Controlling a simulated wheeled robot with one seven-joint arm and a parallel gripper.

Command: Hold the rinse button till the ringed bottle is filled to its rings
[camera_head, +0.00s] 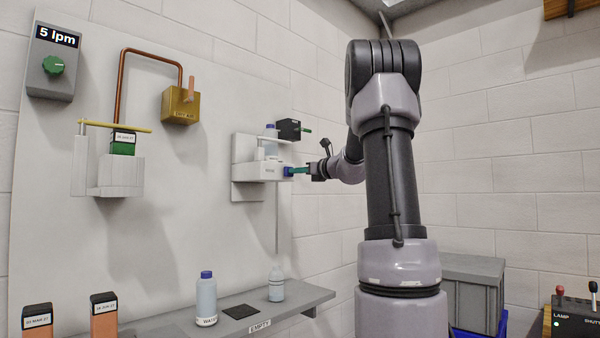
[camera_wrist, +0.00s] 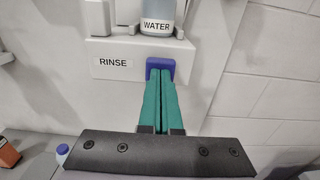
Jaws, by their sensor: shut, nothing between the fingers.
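The rinse unit (camera_head: 262,171) is a white housing on the wall panel, labelled RINSE in the wrist view (camera_wrist: 112,63). Its blue-purple button (camera_wrist: 160,65) faces my gripper (camera_wrist: 164,80). The teal fingers are shut and empty, with their tips at the button and seemingly touching it; how far it is pressed cannot be told. A pale bottle (camera_head: 276,287) stands upright on the shelf below, under a thin vertical line from the unit. Its rings and fill level are too small to make out.
A WATER bottle (camera_wrist: 157,18) sits in the rinse unit. A blue-capped bottle (camera_head: 206,298) stands on the shelf (camera_head: 300,297) beside a dark square pad (camera_head: 240,312). A black box (camera_head: 288,129) juts out above the unit. A grey crate (camera_head: 470,290) stands right.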

